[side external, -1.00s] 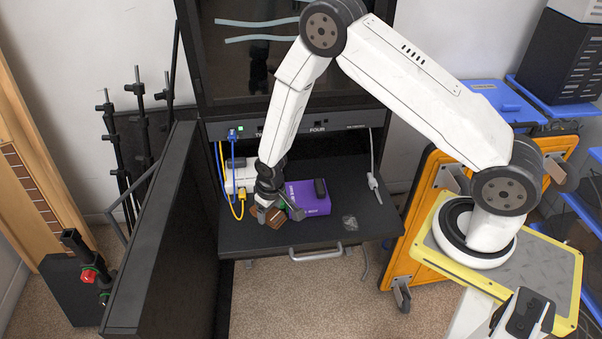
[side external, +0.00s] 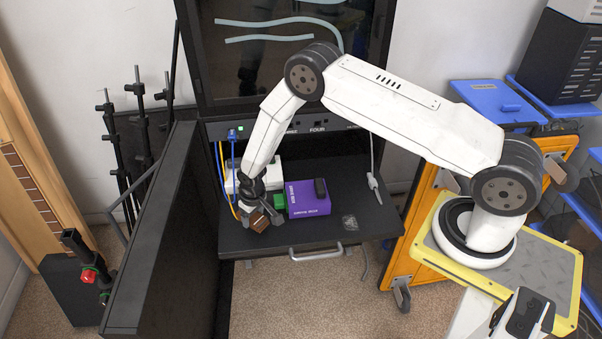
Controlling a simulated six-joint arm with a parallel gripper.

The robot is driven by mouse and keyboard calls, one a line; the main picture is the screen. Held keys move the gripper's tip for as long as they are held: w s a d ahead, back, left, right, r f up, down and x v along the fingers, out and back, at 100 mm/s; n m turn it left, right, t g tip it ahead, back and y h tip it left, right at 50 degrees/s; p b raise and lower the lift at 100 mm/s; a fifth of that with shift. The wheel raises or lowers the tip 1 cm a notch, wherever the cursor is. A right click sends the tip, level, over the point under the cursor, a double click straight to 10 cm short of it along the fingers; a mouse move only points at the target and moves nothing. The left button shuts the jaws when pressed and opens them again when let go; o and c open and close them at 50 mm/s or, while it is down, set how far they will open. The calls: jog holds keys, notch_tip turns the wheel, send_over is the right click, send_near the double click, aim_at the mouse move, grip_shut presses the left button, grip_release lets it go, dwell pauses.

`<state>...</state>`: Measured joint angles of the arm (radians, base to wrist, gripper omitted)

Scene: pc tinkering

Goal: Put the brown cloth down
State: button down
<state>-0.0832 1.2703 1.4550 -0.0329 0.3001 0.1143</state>
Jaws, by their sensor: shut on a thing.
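The brown cloth (side external: 259,222) is a small brown bundle at the front left of the black pull-out shelf (side external: 290,238). My gripper (side external: 262,218) points down and is shut on the brown cloth. The cloth is at or just above the shelf surface; I cannot tell whether it touches. The fingers partly hide the cloth.
A purple box (side external: 308,199) with a black item on top lies right of my gripper, with a green piece (side external: 279,201) beside it. A white box (side external: 270,172) stands behind. Blue and yellow cables (side external: 233,178) hang at left. A small clear packet (side external: 349,222) lies at the right.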

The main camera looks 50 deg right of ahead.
aim_at(253, 216)
jog(key=shift+f, duration=0.1)
jog(key=shift+w+f, duration=0.15)
jog(key=shift+f, duration=1.5)
grip_release()
jog(key=shift+f, duration=0.1)
jog(key=r, duration=0.7)
jog(key=s+r, duration=0.1)
jog(key=r, duration=0.3)
jog(key=shift+s+r, duration=0.1)
jog(key=shift+r, duration=0.1)
jog(key=shift+s+r, duration=0.1)
jog(key=shift+r, duration=0.3)
